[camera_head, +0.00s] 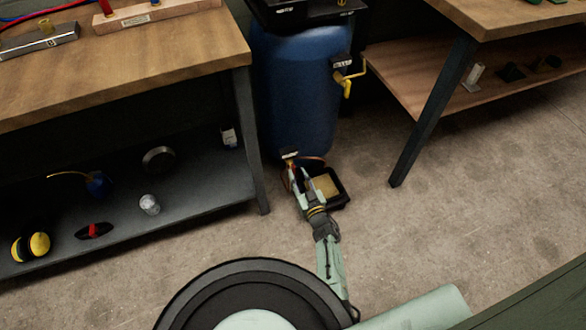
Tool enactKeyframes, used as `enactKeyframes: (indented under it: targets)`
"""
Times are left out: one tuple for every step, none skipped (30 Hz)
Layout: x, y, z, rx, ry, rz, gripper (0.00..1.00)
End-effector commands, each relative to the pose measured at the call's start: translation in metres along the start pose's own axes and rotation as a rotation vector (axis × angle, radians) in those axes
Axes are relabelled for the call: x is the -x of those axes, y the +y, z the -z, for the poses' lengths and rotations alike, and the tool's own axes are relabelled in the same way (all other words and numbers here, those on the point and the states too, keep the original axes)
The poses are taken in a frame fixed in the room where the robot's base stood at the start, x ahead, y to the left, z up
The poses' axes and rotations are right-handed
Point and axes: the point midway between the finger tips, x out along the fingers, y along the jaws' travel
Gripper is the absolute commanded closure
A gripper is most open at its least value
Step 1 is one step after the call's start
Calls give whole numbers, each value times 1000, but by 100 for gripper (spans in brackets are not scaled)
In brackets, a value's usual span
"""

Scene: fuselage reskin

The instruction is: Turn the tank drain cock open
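The tank is a blue drum (297,95) standing between two benches. A black tray (340,199) with a yellowish inside lies on the floor just right of my gripper.
A yellow crank-like fitting (347,83) with a label sticks out from the drum's upper right. The left bench's leg (251,140) stands close to my gripper; its lower shelf (195,190) holds several small items. The right bench's leg (432,115) is farther off.

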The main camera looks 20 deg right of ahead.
Motion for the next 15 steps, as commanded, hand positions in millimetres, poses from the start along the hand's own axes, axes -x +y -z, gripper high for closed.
enactKeyframes:
  targets:
    - [-10, -2, -6, 2, 1, 5, 72]
    - [-14, -2, -5, 2, 1, 5, 72]
    - [-20, -2, -5, 2, 1, 5, 72]
    - [-25, -2, -4, 1, 1, 5, 72]
    - [-29, -2, -4, 1, 2, 5, 72]
    - [-33, -1, -4, 2, 1, 5, 72]
    - [-36, -1, -3, 1, 0, 3, 72]
    - [-39, -1, -3, 1, 0, 3, 72]
    - [-42, -1, -3, 1, 0, 2, 72]
    - [-44, -1, -2, 1, 0, 3, 72]
    - [-46, -1, -2, 0, 0, 3, 72]
    - [-48, 0, -2, 0, 0, 1, 72]
    - [-49, 0, -1, 0, 0, 0, 72]
    - [-50, 0, -1, 0, 0, 0, 72]
    - [-51, 0, 0, 0, 0, 0, 72]
